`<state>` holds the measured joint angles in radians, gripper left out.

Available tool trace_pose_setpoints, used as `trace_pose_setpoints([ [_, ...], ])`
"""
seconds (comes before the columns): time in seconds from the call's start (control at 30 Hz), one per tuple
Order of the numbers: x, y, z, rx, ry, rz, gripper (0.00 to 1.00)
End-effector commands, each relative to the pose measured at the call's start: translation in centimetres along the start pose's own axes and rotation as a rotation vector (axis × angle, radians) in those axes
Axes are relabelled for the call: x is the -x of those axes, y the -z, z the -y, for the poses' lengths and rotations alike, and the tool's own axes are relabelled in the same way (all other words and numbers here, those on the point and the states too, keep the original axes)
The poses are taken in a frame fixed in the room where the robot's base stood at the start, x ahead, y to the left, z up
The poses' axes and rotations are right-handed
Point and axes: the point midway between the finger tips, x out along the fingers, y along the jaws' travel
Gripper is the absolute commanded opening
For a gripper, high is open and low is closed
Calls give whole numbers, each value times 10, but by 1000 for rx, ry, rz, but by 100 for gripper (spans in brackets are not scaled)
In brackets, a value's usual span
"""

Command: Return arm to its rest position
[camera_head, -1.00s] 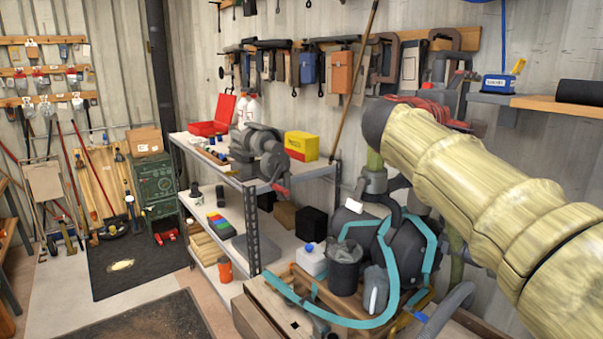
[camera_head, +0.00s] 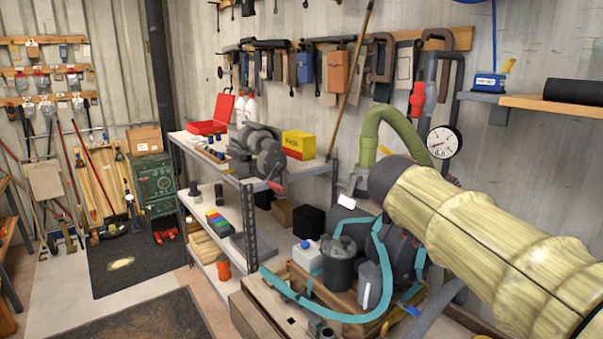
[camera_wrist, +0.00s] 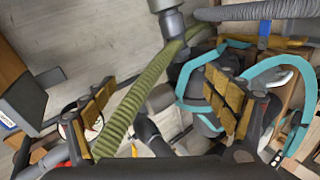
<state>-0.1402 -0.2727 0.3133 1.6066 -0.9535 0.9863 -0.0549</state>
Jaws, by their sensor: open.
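My gripper (camera_wrist: 160,110) shows in the wrist view with its two brown-padded fingers wide apart and nothing between the pads. A ribbed green hose (camera_wrist: 135,105) passes behind the gap between the fingers. In the head view my arm, in a pale yellow cover, reaches in from the right edge; its dark end is over the machine (camera_head: 405,250) with teal hoses. The fingers are not clearly visible in the head view. The machine also shows behind the right finger in the wrist view, with its teal hose (camera_wrist: 297,140).
A round gauge (camera_head: 443,142) and the green hose (camera_head: 392,122) stand close to my arm. A wall shelf (camera_head: 560,104) is above it at right. A metal shelving unit (camera_head: 250,222) stands left of the machine. Open floor (camera_head: 65,300) lies at far left.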

Motion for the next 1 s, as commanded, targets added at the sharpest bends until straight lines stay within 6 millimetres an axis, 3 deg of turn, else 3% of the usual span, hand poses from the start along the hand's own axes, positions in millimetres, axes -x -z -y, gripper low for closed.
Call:
trace_pose_setpoints([
  [0.1, 8, -42, 70, -99, 186, 17, 86],
  [0.3, 46, -112, 183, -313, 481, 62, 86],
  [0.5, 97, -176, 276, -542, 711, 104, 86],
  [0.6, 115, -198, 301, -621, 768, 107, 86],
  [0.67, 121, -207, 306, -646, 775, 103, 86],
  [1.0, 128, -214, 291, -687, 741, 62, 86],
])
